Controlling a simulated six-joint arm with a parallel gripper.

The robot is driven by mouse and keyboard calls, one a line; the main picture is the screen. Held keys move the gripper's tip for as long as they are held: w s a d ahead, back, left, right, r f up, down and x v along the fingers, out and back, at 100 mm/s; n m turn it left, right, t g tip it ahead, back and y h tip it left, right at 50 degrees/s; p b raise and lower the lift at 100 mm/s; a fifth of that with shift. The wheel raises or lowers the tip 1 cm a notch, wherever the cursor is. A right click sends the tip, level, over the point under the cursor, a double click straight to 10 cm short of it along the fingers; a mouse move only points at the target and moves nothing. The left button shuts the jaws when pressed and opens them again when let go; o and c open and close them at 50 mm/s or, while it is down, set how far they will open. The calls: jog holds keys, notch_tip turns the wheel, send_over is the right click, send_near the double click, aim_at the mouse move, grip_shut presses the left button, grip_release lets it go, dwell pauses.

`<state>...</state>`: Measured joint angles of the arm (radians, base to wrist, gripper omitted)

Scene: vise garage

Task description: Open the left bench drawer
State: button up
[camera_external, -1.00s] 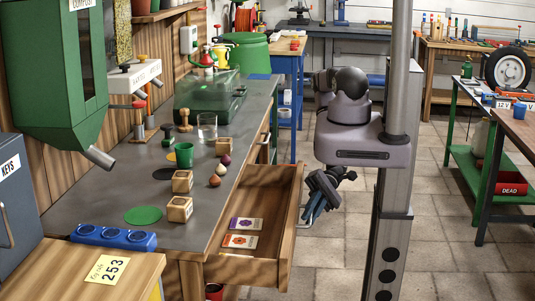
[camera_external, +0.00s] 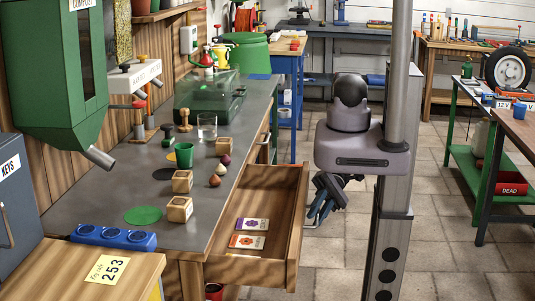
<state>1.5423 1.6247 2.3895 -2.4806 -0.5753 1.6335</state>
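The bench drawer (camera_external: 245,269) under the grey-topped bench (camera_external: 150,200) is pulled well out to the right. Two cards, one purple (camera_external: 251,224) and one orange (camera_external: 247,241), lie inside it. The fingers are dark and small in this view, and part of the gripper is hidden behind my own arm. I cannot tell whether the fingers touch the drawer handle or whether they are open or shut.
On the bench stand a green cup (camera_external: 184,155), a glass (camera_external: 207,126), wooden blocks (camera_external: 179,209), small bulbs (camera_external: 215,181) and a blue holder (camera_external: 113,237). A blue table (camera_external: 288,62) stands behind.

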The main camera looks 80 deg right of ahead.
jog(key=shift+d+f, duration=0.1)
jog(key=shift+d, duration=0.1)
jog(key=shift+b+v, duration=0.5)
jog(key=shift+v, duration=0.3)
jog(key=shift+p+v, duration=1.1)
jog(key=shift+v, duration=1.6)
